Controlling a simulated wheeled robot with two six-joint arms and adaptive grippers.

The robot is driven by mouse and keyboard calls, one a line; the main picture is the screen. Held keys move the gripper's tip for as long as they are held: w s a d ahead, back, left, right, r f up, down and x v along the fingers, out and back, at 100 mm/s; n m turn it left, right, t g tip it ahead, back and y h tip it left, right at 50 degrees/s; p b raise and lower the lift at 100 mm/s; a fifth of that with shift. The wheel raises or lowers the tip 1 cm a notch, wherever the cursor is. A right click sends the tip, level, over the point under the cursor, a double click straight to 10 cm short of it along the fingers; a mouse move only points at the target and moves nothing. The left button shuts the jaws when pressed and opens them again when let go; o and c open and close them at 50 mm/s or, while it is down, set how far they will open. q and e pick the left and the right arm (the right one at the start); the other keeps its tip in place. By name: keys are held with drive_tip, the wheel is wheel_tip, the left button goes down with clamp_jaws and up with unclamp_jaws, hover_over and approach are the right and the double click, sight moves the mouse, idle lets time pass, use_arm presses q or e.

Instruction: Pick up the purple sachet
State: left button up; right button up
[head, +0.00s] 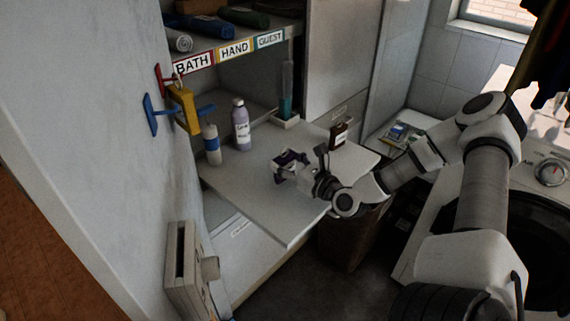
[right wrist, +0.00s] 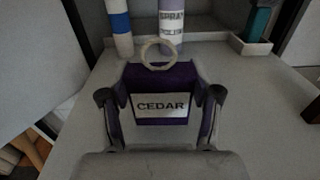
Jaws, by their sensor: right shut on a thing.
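The purple sachet (right wrist: 163,83) has a white label reading CEDAR and a pale ring at its top. In the right wrist view my right gripper (right wrist: 160,108) has one finger on each side of the sachet and is shut on it. In the head view the sachet (head: 292,161) shows at the end of my right gripper (head: 291,169), over the pale board, partly hidden by the fingers. I cannot tell whether it touches the board. My left gripper is not in view.
A lavender spray bottle (head: 241,126) and a blue-banded white bottle (head: 211,144) stand at the board's back left. A teal item in a white tray (head: 286,121) stands behind. A small dark brown bottle (head: 338,134) is near the right edge. The board's front (head: 283,222) is clear.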

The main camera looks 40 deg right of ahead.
wheel_tip(320, 180, up, 3)
drive_tip(key=shift+s+d+f+p, duration=0.15)
drive_tip(key=shift+f+p, duration=0.05)
drive_tip(key=shift+p, duration=0.5)
drive_tip(key=s+d+p, duration=0.2)
drive_tip(key=s+p, duration=1.2)
drive_tip(key=s, duration=0.1)
drive_tip(key=shift+s+d+r, duration=0.25)
drive_tip(key=shift+s, duration=0.05)
